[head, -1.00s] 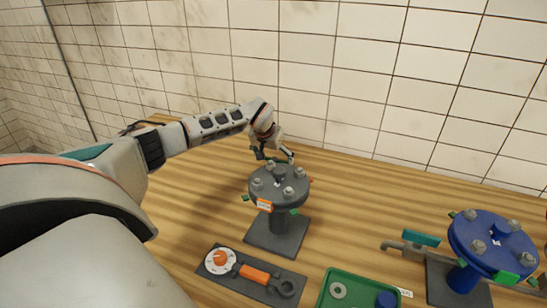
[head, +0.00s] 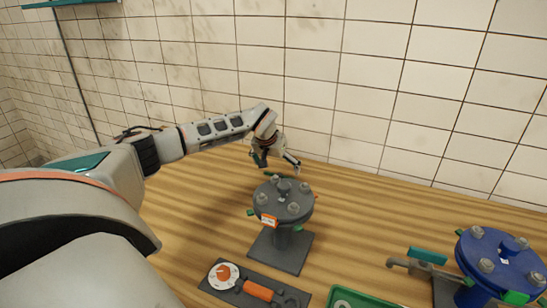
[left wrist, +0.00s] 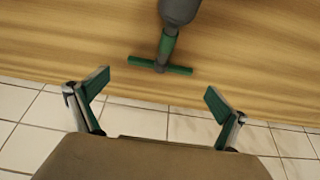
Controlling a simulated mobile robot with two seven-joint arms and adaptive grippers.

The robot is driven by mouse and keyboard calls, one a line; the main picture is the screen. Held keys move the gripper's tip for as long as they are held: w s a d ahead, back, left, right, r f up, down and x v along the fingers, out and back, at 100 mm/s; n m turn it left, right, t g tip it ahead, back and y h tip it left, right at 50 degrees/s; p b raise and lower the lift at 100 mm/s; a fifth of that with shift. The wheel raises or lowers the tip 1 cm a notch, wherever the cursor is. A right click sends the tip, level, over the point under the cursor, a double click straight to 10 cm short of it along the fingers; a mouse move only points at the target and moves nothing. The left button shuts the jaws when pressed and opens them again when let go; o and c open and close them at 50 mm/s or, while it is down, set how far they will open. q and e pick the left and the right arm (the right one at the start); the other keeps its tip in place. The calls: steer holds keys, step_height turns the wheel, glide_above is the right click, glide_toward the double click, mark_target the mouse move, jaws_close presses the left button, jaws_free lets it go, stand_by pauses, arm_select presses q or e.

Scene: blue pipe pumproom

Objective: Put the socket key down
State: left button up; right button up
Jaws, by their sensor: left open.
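The socket key (left wrist: 161,66) shows in the left wrist view as a T shape, with a green crossbar, a green shaft and a thicker dark grey end at the top edge. It lies against the wooden tabletop; whether it touches is hard to tell. In the head view a small green piece, probably its crossbar (head: 272,174), shows behind the grey flange. My left gripper (head: 276,163) is above and behind that flange. In the left wrist view its fingers (left wrist: 158,95) are spread wide, with nothing between them and the key apart from them. My right gripper is not in view.
The grey flange (head: 283,204) with several bolts stands on a dark base. A green tray (head: 350,299) and a blue flange (head: 500,255) are right. Wood at left is clear; a tiled wall (head: 330,95) stands behind.

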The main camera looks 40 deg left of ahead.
arm_select(q)
steer(key=v, duration=0.8)
steer(key=shift+r, duration=0.2)
steer(key=shift+s, duration=0.15)
